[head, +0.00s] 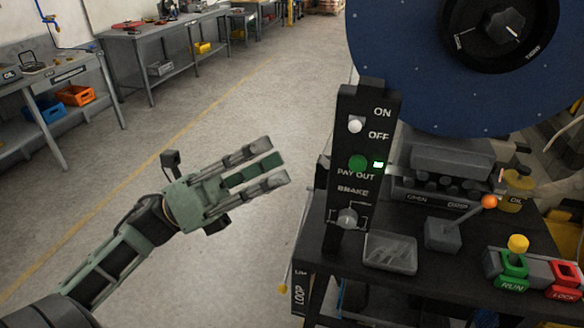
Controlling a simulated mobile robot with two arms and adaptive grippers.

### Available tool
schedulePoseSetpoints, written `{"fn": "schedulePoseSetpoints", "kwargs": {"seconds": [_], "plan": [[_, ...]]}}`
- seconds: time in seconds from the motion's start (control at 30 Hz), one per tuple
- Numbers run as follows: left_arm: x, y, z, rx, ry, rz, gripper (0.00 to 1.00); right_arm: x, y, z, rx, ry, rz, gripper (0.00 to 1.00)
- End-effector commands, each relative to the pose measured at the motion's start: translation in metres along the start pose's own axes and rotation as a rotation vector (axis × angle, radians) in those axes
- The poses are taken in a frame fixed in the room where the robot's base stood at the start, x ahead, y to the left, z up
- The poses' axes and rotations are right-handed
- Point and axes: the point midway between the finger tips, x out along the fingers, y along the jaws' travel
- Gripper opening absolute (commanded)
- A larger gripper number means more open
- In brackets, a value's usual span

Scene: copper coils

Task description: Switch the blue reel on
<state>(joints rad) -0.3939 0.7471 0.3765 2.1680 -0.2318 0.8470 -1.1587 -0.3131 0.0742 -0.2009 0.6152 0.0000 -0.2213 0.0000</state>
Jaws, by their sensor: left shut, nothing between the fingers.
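The blue reel (410,75) stands upright at the top right, with a black hub and a dial at its centre. A black control panel (344,210) stands in front of it. It carries a white-knobbed switch (355,125) beside the words ON and OFF; I cannot tell which way it is set. Below are a green PAY OUT button (358,162), a small lit green light (378,165) and a grey BRAKE knob (347,218). My left gripper (276,163) is shut and empty, left of the panel and apart from it, fingers pointing right. My right gripper is not in view.
Right of the panel are a clear tray (390,253), an orange-tipped lever (489,202), an oil bottle (517,190), a green RUN control (513,268) and a red LOCK control (564,280). Grey workbenches (165,38) line the back left. The floor between is clear.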

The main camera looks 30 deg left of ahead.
Motion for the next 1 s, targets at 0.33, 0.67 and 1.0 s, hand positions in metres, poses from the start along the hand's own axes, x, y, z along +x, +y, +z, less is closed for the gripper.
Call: {"fn": "schedulePoseSetpoints", "kwargs": {"seconds": [0.33, 0.67, 1.0], "plan": [[-0.042, 0.003, 0.0, 0.0, -0.001, -0.001, 0.0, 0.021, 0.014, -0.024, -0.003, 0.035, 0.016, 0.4], [-0.043, 0.003, 0.001, 0.0, 0.0, -0.001, 0.0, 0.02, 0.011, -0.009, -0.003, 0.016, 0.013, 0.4], [-0.046, 0.011, 0.002, -0.018, -0.015, 0.018, 0.0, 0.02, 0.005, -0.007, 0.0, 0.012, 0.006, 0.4]]}}
